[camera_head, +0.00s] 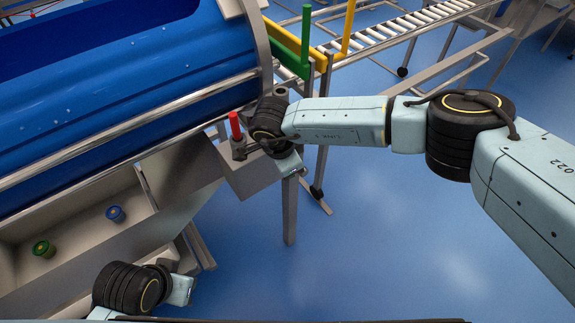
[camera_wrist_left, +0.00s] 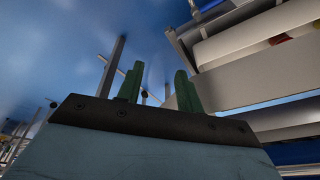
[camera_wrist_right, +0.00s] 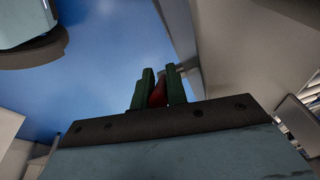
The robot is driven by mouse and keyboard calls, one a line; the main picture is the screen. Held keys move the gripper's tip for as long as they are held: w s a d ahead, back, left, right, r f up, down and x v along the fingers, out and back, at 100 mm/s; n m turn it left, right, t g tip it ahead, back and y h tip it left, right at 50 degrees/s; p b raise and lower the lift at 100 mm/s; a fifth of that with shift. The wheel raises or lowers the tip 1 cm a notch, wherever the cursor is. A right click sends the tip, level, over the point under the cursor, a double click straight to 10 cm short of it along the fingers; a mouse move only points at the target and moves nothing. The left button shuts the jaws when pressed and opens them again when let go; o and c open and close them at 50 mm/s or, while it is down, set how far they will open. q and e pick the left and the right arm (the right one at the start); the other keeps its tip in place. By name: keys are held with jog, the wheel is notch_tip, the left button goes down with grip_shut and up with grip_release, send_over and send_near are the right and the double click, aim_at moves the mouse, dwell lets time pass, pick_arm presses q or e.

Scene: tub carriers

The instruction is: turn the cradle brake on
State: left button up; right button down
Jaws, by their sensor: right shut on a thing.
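The red brake handle (camera_head: 235,125) stands nearly upright on a grey bracket (camera_head: 252,175) at the right end of the cradle that holds the blue tub (camera_head: 130,75). My right arm reaches in from the right, with its wrist right beside the handle. In the right wrist view my right gripper (camera_wrist_right: 158,82) has its green fingers on either side of the red handle (camera_wrist_right: 157,96), shut on it. My left gripper (camera_wrist_left: 158,82) is open and empty, with a clear gap between its green fingers. In the head view the left wrist is low at the left, away from the handle.
A grey trough (camera_head: 90,225) below the tub holds a blue cup (camera_head: 115,214) and a green cup (camera_head: 44,248). A green post (camera_head: 306,35) and yellow rails stand behind my right wrist. A roller conveyor (camera_head: 400,25) runs at the back. The blue floor (camera_head: 380,240) at right is clear.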

jog(key=c, duration=1.7)
grip_release()
jog(key=shift+r, duration=0.1)
